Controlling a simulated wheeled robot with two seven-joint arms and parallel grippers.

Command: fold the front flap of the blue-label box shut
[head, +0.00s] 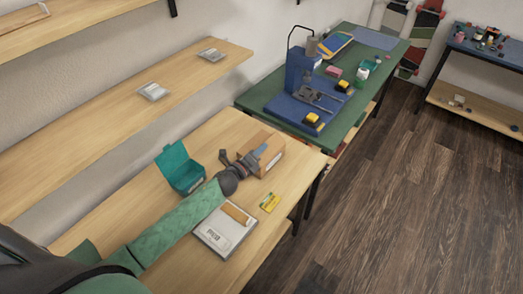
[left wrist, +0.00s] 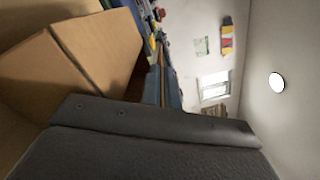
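A brown cardboard box (head: 294,160) stands on the wooden table near its far right edge. It fills the left of the left wrist view (left wrist: 40,72), where two brown panels meet at a crease. A bluish-grey patch shows on its side in the head view; I cannot tell if it is the label. My left gripper (head: 246,157) is at the box's left side and hides part of it, including where its flaps sit. One dark finger spans the bottom of the left wrist view, close to the box. I cannot tell whether the gripper touches it. My right gripper is out of view.
An open teal box (head: 180,170) stands left of my gripper. A grey-white flat package (head: 224,232) and a small yellow-green packet (head: 270,202) lie in front. A green table (head: 340,120) with a blue press adjoins behind. A wooden shelf (head: 110,115) runs along the wall.

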